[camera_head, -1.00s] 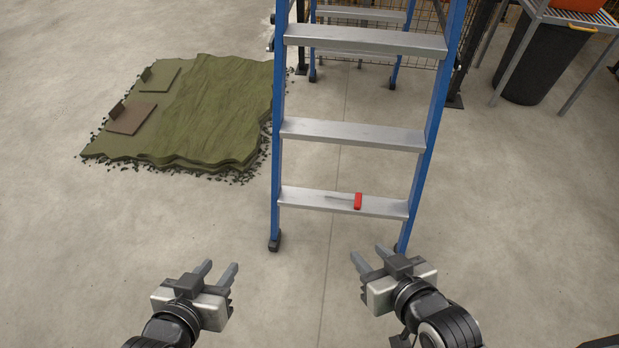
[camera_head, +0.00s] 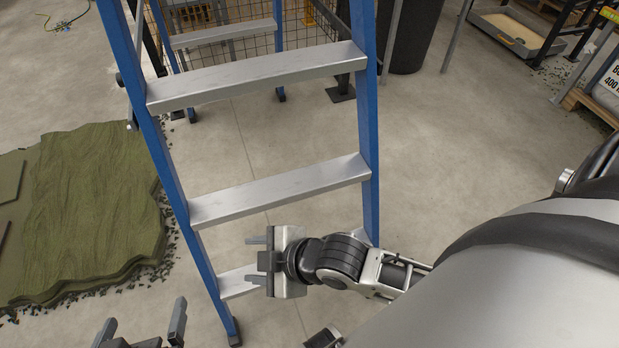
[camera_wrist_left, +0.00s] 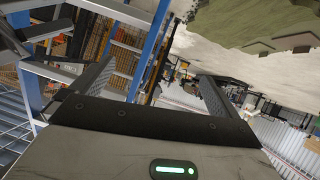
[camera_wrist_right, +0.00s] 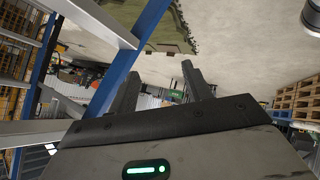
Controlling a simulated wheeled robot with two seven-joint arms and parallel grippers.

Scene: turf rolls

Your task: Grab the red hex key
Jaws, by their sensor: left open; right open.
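The red hex key is not visible in any current view; it lay on the lowest rung (camera_head: 234,288) of the blue ladder (camera_head: 169,165) a second ago. My right gripper (camera_head: 251,260) is open and covers the right part of that rung in the head view. Its fingers point left, and I cannot tell whether it touches the rung. The right wrist view shows its two fingers (camera_wrist_right: 160,82) apart with nothing between them. My left gripper (camera_head: 143,320) is open and empty at the bottom left of the head view, left of the ladder.
A green turf stack (camera_head: 85,215) lies on the floor at the left. Behind the ladder stand a mesh fence (camera_head: 257,40) and a black bin (camera_head: 405,35). A tray (camera_head: 515,35) is at the upper right. My right arm hides much of the lower right. Floor right of the ladder is clear.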

